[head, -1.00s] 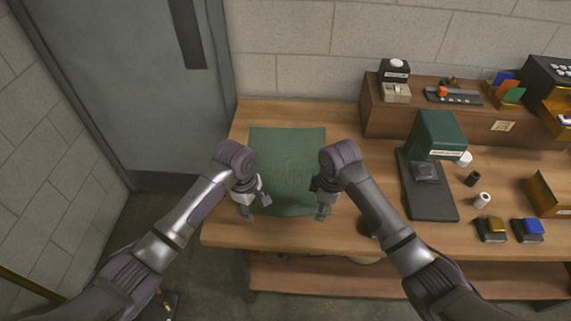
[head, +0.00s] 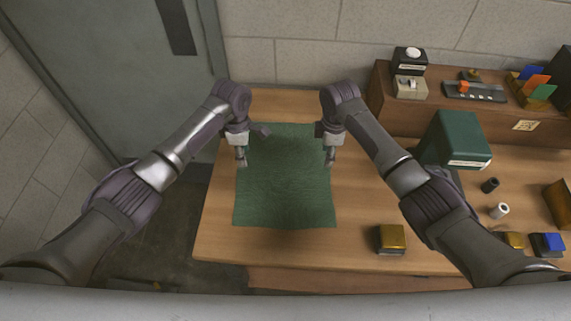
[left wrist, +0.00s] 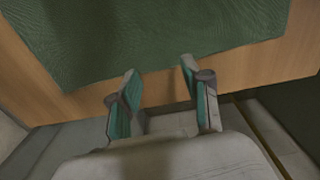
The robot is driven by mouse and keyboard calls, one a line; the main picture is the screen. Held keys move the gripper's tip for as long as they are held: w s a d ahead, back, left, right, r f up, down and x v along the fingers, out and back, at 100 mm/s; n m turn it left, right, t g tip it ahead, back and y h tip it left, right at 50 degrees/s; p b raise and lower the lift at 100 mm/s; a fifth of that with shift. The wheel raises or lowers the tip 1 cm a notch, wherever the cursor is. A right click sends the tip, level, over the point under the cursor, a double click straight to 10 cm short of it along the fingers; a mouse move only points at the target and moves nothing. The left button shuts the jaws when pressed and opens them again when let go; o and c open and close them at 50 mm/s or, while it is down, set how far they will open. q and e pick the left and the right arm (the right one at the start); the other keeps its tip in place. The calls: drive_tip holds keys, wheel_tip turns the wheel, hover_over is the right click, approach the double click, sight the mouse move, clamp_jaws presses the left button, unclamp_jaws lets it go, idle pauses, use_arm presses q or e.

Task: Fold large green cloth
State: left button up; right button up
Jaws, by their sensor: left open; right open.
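The large green cloth (head: 284,190) lies flat and spread out on the wooden table in the head view. My left gripper (head: 242,160) is open above the cloth's left edge, in its far half. My right gripper (head: 330,160) is open above its right edge, at a similar depth. Neither holds anything. In the left wrist view the open, empty fingers of my left gripper (left wrist: 160,68) point toward the cloth (left wrist: 150,35), with a strip of bare wood beside it. Whether the fingertips touch the cloth or table cannot be told.
The wooden table (head: 280,248) is bare in front of the cloth. A gold-topped block (head: 391,239) sits to its right. A green box (head: 456,140) and a raised wooden shelf (head: 397,120) stand further right. A grey door (head: 110,75) is at the left.

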sight(246, 169)
use_arm(q)
wheel_tip(246, 169, down, 5)
drive_tip(key=shift+f, duration=0.15)
use_arm(e)
wheel_tip(246, 169, down, 5)
drive_tip(key=shift+f, duration=0.25)
use_arm(q)
drive_tip(key=shift+f+b, duration=0.35)
use_arm(e)
drive_tip(key=shift+f, duration=0.3)
use_arm(q)
drive_tip(key=shift+r, duration=0.1)
use_arm(e)
drive_tip(key=shift+r, duration=0.15)
